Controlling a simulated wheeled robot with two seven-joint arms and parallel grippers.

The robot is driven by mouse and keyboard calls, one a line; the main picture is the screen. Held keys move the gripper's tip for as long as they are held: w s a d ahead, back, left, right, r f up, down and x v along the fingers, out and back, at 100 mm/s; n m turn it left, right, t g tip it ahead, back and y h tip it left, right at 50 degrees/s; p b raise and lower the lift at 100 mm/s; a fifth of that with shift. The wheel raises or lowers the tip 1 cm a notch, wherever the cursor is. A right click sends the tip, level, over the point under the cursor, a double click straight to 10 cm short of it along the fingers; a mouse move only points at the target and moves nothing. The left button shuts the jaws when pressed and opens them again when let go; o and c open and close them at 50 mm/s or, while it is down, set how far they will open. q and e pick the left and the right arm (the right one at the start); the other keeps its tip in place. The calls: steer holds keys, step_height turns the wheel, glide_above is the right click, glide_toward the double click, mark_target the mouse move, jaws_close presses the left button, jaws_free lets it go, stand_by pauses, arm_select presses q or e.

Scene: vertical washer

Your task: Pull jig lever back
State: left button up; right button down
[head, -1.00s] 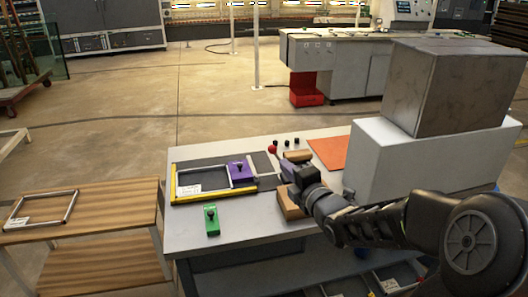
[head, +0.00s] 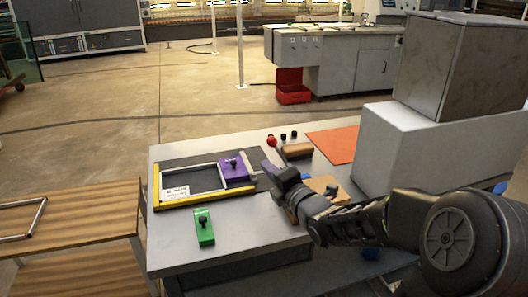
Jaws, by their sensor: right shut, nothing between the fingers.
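The jig (head: 158,187) lies flat on the grey table, with a yellow edge and a metal frame (head: 190,166) in it. A purple block with a black knob (head: 233,167) sits at its right side. A red ball knob (head: 271,140) stands behind; I cannot tell whether it belongs to the jig lever. My right gripper (head: 267,171) is shut and empty, just right of the purple block and nearer than the red knob. A small pale piece shows between it and the block; contact is unclear. My left gripper is out of view.
A green block with a black knob (head: 204,227) sits at the table's front left. Wooden blocks (head: 297,151), an orange sheet (head: 334,145) and a white box (head: 408,150) are to the right. A wooden side table (head: 80,225) stands left. The table's front left is mostly clear.

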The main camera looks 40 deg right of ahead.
mark_target(282, 156)
steer(key=w+d+p, duration=0.3)
steer(key=w+d, duration=0.2)
steer(key=w, duration=0.3)
steer(key=shift+r, duration=0.35)
stand_by(0.6)
